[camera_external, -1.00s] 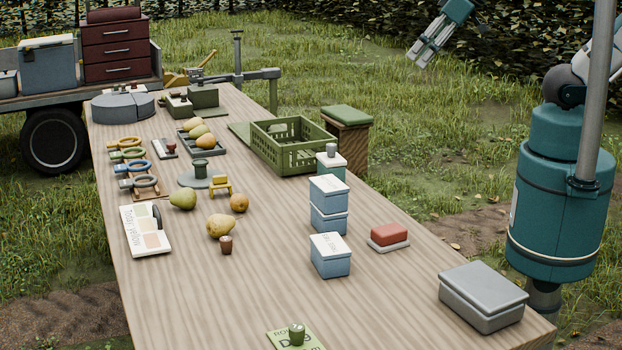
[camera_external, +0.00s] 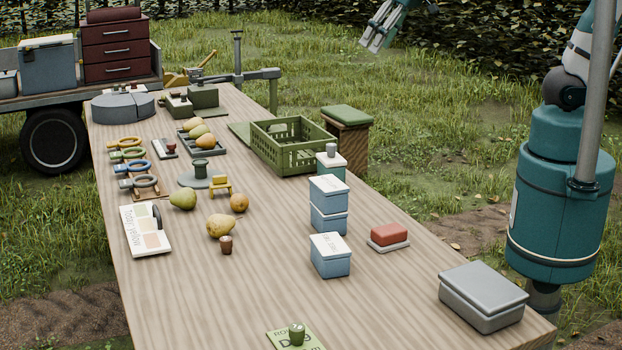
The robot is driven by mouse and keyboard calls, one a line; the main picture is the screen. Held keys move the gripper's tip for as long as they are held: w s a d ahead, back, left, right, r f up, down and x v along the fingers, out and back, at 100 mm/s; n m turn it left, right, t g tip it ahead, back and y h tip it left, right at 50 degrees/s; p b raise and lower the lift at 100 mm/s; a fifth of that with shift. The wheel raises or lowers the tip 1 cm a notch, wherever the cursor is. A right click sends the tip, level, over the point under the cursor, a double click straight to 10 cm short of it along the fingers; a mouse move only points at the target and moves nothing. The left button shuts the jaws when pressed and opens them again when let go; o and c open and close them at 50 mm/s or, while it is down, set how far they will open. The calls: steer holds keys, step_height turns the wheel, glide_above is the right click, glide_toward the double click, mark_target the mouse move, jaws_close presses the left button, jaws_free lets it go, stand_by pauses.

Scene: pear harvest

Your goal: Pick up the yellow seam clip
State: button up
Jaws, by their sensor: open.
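A small yellow piece (camera_external: 220,185), which looks like the yellow seam clip, stands on the wooden table between the dark green spool on its round base (camera_external: 199,172) and a small brownish pear (camera_external: 239,203). Its finer shape is too small to tell. My gripper (camera_external: 371,46) is at the top of the view, high above and beyond the table's right side, far from the yellow piece. It is open with nothing seen between its fingers.
Pears (camera_external: 183,199) and (camera_external: 221,225) lie near the yellow piece. A green crate (camera_external: 290,158) and stacked blue boxes (camera_external: 329,220) stand to its right. Looped tools (camera_external: 140,183) line the left edge. The table's front left is mostly clear.

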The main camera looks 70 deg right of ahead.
steer(key=w+a+f+m+g, duration=0.1)
steer(key=w+a+f+m, duration=0.15)
steer(key=w, duration=0.85)
steer(key=m+g+h+b, duration=0.1)
steer(key=m+g+h, duration=0.15)
steer(key=m, duration=0.35)
glide_above(215, 176)
steer(key=s+a, duration=0.2)
step_height(215, 176, down, 29)
steer(key=shift+w+f+h, duration=0.15)
steer(key=shift+f+h, duration=0.2)
steer(key=shift+f, duration=0.2)
steer(key=shift+x, duration=1.3)
